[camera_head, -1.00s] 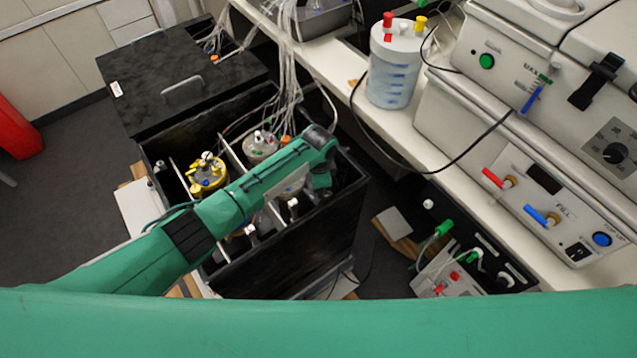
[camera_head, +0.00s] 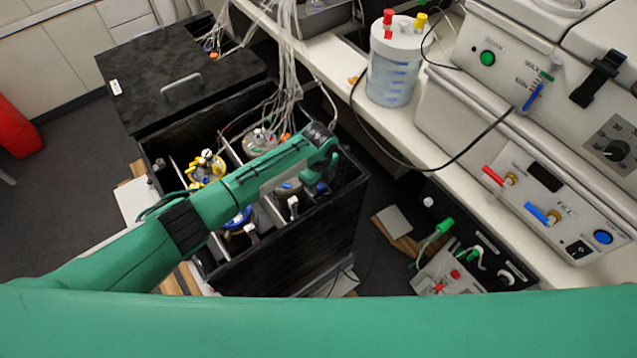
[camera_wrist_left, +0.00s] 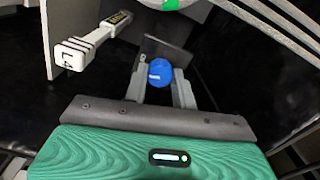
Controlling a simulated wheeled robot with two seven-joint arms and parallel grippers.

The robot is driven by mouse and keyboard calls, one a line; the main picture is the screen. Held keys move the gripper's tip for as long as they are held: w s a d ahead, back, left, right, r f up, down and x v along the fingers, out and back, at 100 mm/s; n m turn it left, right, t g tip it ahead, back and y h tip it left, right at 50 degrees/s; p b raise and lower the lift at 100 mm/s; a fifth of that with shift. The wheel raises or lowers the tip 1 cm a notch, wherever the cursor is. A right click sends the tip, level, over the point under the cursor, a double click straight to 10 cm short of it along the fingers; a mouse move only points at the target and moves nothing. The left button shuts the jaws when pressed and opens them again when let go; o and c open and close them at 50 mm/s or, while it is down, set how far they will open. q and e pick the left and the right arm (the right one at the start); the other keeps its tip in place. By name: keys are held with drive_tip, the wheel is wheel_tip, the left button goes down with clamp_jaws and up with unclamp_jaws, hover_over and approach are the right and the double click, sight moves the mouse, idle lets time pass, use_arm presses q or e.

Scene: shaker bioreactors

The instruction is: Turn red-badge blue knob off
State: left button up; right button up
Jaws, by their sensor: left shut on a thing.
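My left gripper (camera_wrist_left: 160,86) reaches down into the black open-topped box (camera_head: 285,275). In the left wrist view its two grey fingers are closed on the sides of a round blue knob (camera_wrist_left: 160,72). A small pale mark shows on the knob, but no red badge can be made out. In the head view my left arm covers part of the box, and its wrist hides the knob and the fingertips. My right gripper is not in view.
Vessels with yellow (camera_head: 206,170) and blue (camera_head: 239,219) lids stand in the box's compartments. A white clamp-like part (camera_wrist_left: 92,40) is close to the gripper. The hinged black lid (camera_head: 185,75) lies behind. A bench with equipment (camera_head: 560,210) is at right.

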sight(319, 186)
use_arm(q)
drive_tip(key=shift+m, duration=1.2)
drive_tip(key=o, duration=1)
wheel_tip(319, 186, up, 14)
drive_tip(key=b, duration=0.2)
drive_tip(key=shift+b, duration=0.3)
drive_tip(key=shift+f, duration=0.1)
